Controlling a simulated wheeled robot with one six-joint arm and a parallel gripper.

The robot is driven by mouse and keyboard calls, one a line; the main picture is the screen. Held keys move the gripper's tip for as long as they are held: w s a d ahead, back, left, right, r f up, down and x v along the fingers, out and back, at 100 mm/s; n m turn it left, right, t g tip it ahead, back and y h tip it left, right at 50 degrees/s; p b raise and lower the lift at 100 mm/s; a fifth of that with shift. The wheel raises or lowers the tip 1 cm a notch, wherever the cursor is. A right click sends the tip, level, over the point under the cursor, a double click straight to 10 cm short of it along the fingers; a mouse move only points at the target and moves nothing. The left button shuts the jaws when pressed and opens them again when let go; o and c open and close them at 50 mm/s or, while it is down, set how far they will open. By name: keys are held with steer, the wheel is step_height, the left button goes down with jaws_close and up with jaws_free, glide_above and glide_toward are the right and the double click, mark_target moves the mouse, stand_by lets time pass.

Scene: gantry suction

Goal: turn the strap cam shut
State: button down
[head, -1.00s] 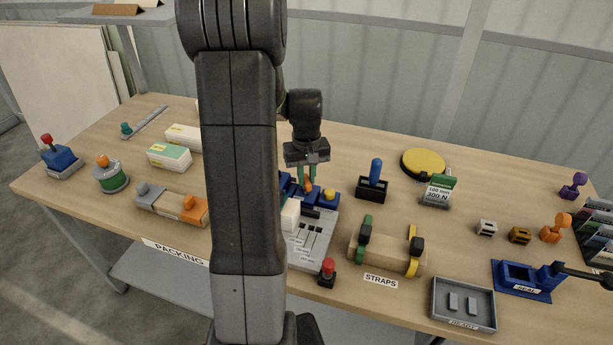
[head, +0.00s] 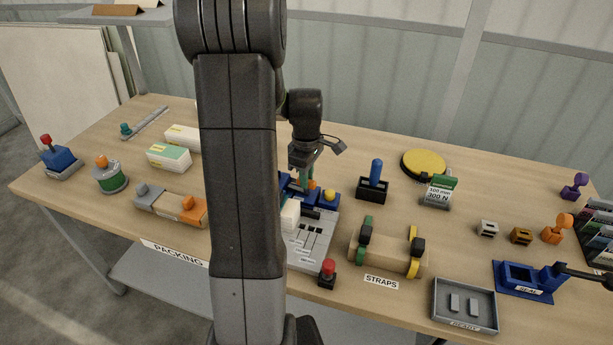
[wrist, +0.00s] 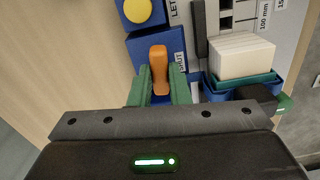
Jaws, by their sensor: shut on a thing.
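The strap cam is a small orange lever (wrist: 159,70) on a blue block (wrist: 158,45) in the wrist view. The lever points up the picture, alongside a white label of which "UT" is readable. My gripper (wrist: 161,84) has its two green fingers on either side of the lever and is shut on it. In the head view, my gripper (head: 306,182) reaches down to the blue fixture, and only a bit of the orange lever (head: 312,185) shows. My arm hides the fixture's left part.
A yellow knob (head: 329,195) sits beside the cam. A white block (wrist: 242,56) stands in a blue and green holder close to the fingers. A red button (head: 327,268) and a strap roll (head: 385,252) lie in front. A blue-handled tool (head: 375,172) stands to the right.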

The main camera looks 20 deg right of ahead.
steer(key=shift+n, duration=0.6)
steer(key=c, duration=1.4)
jaws_free()
steer(key=shift+o, duration=0.2)
step_height(320, 180, up, 14)
steer(key=shift+f, duration=0.15)
